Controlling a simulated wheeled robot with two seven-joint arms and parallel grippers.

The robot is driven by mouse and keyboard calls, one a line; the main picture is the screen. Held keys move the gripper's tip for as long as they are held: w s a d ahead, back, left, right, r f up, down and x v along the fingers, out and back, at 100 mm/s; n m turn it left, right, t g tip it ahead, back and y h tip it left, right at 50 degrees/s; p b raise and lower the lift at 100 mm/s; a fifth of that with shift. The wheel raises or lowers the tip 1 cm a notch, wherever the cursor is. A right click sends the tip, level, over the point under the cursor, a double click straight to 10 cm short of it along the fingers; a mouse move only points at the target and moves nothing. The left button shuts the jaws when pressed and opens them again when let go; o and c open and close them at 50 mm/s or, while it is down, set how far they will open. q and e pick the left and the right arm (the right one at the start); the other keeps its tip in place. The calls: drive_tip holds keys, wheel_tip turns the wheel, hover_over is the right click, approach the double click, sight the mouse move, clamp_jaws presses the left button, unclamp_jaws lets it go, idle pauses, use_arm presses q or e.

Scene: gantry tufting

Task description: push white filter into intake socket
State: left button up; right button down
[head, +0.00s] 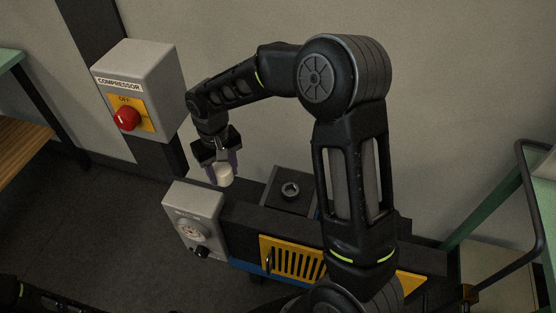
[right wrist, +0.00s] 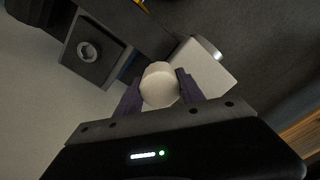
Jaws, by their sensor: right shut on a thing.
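My right gripper (head: 225,168) is shut on the white filter (head: 224,176), a short pale cylinder. It holds the filter above the machine, just behind the grey gauge box. The right wrist view shows the filter (right wrist: 160,85) between the two purple fingers. The intake socket (head: 290,190) is a round ring on a dark square block, to the right of the gripper in the head view. It also shows in the right wrist view (right wrist: 88,51), at the upper left. The filter is apart from the socket. The left gripper is not seen; only a dark part shows at the lower left edge.
A grey gauge box (head: 190,222) with a dial stands at the machine's left end. A compressor switch box (head: 137,95) with a red knob is on the post at left. A yellow slotted panel (head: 290,261) is on the machine's front. Green-framed furniture (head: 500,200) stands at right.

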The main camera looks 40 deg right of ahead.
drive_tip(key=shift+s, duration=0.1)
drive_tip(key=shift+d, duration=0.15)
drive_tip(key=shift+d+f, duration=0.1)
drive_tip(key=shift+d, duration=0.2)
drive_tip(key=s+d+f+n+b, duration=0.1)
drive_tip(key=s+d+f+n, duration=0.1)
drive_tip(key=d+n, duration=0.3)
drive_tip(key=s+d+f+n, duration=0.3)
drive_tip(key=d+n, duration=0.2)
drive_tip(key=d, duration=0.7)
drive_tip(key=shift+s+d+f+n+b, duration=0.2)
drive_tip(key=shift+s+n+b, duration=0.1)
drive_tip(key=shift+n+b, duration=0.1)
drive_tip(key=shift+f, duration=0.15)
